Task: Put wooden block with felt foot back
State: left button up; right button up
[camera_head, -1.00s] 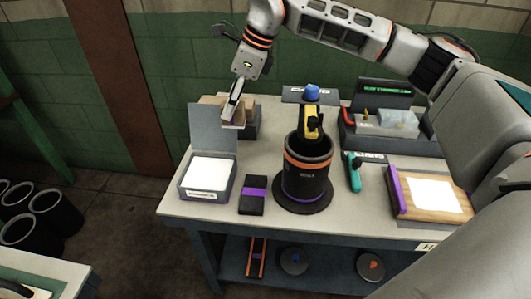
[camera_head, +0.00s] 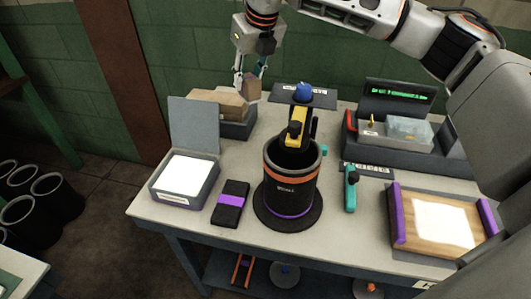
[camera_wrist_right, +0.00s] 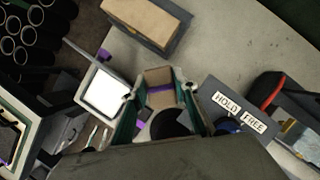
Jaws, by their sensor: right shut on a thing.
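My right gripper (camera_head: 250,84) hangs above the back of the table, fingers pointing down. It is shut on a small wooden block (camera_head: 253,90). In the right wrist view the block (camera_wrist_right: 160,86) sits between the two fingers, with a purple strip across it. The held block is beside the right end of a dark grey holder (camera_head: 236,130) with a wooden top (camera_head: 212,101). The holder also shows in the right wrist view (camera_wrist_right: 143,24), apart from the gripper. I cannot tell the exact gap. My left gripper is not in view.
A black cylinder (camera_head: 291,185) with orange and purple bands stands mid-table. An open grey box (camera_head: 186,180) with a white pad and a black purple-banded block (camera_head: 231,203) are left. A teal tool (camera_head: 350,190), wooden board (camera_head: 437,222) and grey tray unit (camera_head: 400,135) are right.

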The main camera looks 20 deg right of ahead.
jog(key=shift+w+d+f, duration=0.1)
jog(key=shift+d+f, duration=0.3)
jog(key=shift+f, duration=0.15)
notch_tip(320, 180, down, 20)
jog(key=shift+r+b, duration=0.1)
jog(key=shift+b, duration=0.25)
jog(key=o, duration=1.3)
jog(key=shift+f, duration=0.2)
jog(key=shift+r, duration=0.45)
jog(key=v, duration=1.1)
jog(key=shift+s+d+r, duration=0.1)
jog(key=shift+s+r, duration=0.1)
